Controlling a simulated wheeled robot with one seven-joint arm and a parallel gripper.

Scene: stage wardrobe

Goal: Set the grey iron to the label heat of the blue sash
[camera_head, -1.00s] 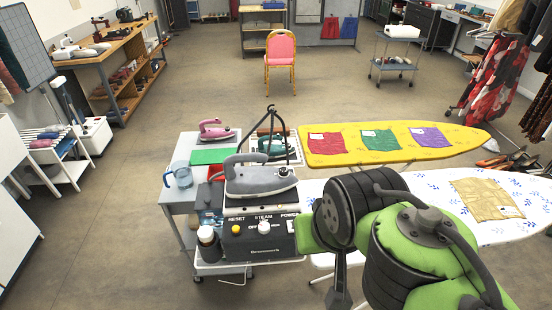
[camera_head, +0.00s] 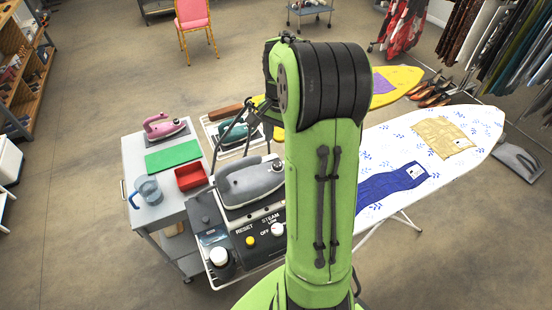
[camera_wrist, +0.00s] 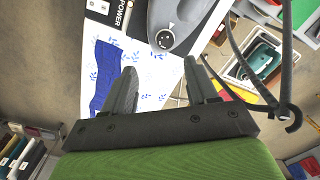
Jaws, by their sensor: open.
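The grey iron (camera_head: 252,182) rests on top of a black steam station (camera_head: 262,240) in the head view. In the wrist view its grey body (camera_wrist: 190,14) shows at the top, with a round dark dial (camera_wrist: 165,39) beside a small white triangle mark. The dial's setting is too small to read. The blue sash (camera_head: 385,190) lies on the white blue-patterned ironing board, with a white label (camera_head: 415,170) whose print is too small to read. Part of the sash (camera_wrist: 106,80) also shows in the wrist view. My gripper (camera_wrist: 160,68) is open and empty, its fingers pointing towards the iron's dial. My arm hides it in the head view.
A pink iron (camera_head: 164,125), green mat (camera_head: 172,159), red tray (camera_head: 190,177) and jug (camera_head: 147,192) stand on the cart. A teal iron (camera_head: 238,138) sits behind the grey one. A dark cord holder (camera_wrist: 262,98) rises close to my gripper. A tan cloth (camera_head: 443,137) lies on the board.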

